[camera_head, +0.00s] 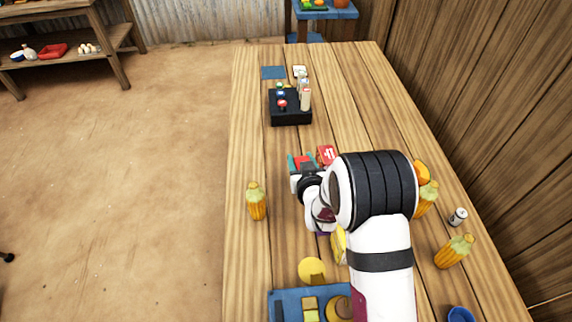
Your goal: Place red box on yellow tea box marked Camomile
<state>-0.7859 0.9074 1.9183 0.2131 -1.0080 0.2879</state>
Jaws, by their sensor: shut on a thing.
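My gripper (303,164) is over the middle of the table, largely hidden by my own arm. It is shut on a small red thing, which appears to be the red box (304,160), between teal parts. A second red item with a white marking (327,154) is just to the right of the gripper; I cannot tell whether they touch. I cannot make out a yellow box marked Camomile. Small yellowish blocks (310,303) lie on a blue tray (285,299) at the near edge, with no readable marking.
A small can (458,217) and a blue cup (460,314) are at right. A wooden wall borders the right.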

